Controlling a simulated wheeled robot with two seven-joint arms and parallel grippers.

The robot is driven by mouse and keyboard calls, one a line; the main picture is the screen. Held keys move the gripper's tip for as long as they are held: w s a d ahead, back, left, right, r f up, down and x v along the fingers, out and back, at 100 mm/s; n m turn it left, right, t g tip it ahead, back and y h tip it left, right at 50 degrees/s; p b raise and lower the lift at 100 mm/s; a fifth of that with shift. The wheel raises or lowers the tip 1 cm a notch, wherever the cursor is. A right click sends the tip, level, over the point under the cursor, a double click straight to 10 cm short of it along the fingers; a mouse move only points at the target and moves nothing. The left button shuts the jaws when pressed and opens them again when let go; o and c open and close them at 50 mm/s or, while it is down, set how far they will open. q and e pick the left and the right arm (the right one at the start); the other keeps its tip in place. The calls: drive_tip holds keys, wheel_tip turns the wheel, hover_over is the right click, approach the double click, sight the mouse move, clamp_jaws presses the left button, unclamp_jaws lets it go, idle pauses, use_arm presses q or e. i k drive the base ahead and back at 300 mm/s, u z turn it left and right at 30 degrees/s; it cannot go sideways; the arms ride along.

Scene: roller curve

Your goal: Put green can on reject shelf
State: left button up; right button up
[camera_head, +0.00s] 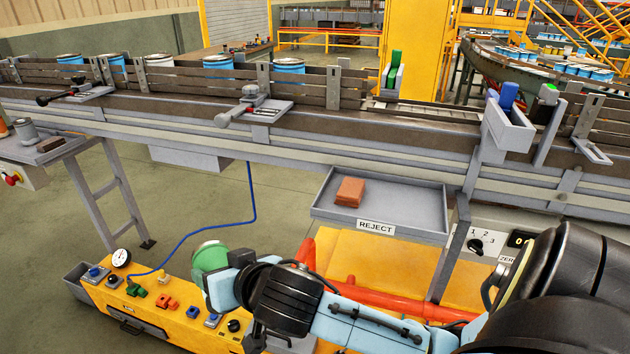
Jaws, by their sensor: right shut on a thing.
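The green can (210,257) is at the lower middle left, above the yellow control box. My right gripper (221,282) is shut on it; the gripper's body and wrist hide part of the can. The arm reaches in from the lower right. The reject shelf (415,209) is a grey tray with a "REJECT" label, up and to the right of the can and apart from it. A red-brown block (349,191) lies in its left part. My left gripper is out of view.
A conveyor (330,121) with rails and several blue-and-white cans runs across behind the shelf. The shelf's middle and right are clear. A yellow control box (140,318) with knobs is below the can. A blue cable (254,190) hangs left of the shelf.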

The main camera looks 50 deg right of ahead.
sight(404, 210)
drive_tip(key=u, duration=0.2)
drive_tip(key=i, duration=0.65)
drive_tip(key=z, duration=1.5)
